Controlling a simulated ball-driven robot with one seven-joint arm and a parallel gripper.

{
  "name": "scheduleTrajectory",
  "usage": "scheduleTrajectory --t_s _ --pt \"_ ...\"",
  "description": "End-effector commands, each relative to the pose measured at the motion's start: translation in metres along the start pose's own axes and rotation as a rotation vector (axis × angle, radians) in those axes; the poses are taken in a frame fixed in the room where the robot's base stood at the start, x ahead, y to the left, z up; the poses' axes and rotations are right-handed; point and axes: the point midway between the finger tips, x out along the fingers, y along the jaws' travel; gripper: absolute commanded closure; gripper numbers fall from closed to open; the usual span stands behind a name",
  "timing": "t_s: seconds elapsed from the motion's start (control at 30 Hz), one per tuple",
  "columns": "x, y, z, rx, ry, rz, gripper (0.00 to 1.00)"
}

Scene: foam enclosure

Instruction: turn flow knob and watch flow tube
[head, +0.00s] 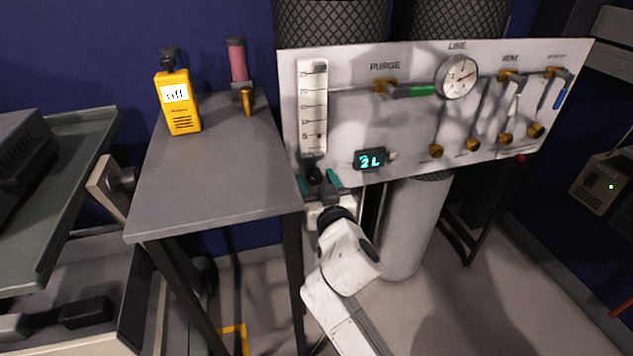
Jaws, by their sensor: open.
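The flow tube (313,100) is a clear upright scale with tick marks on the left end of the white panel. A small red float (319,135) sits low in it. The black flow knob (314,175) is just below the tube. My gripper (320,180) is at the knob, with one teal fingertip on each side of it. The jaws are open; I cannot tell whether either finger touches the knob. A small display (370,159) on the panel, right of the tube, glows teal and seems to read "3L".
The panel (420,115) also carries a PURGE valve with a green handle (415,91), a round LINE gauge (457,77) and several brass fittings. A grey table (215,175) stands close left, holding a yellow meter (178,103). A white cylinder (410,230) stands behind my arm.

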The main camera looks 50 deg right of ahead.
Motion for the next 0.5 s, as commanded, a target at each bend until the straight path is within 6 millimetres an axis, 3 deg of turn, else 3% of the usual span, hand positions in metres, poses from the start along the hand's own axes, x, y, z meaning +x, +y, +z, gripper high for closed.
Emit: scheduleTrajectory --t_s 0.3,0.5 --pt "0.0023 0.0002 0.0003 0.000 -0.001 0.000 0.39" --pt "0.0021 0.0001 0.0003 0.000 -0.001 0.000 0.58"
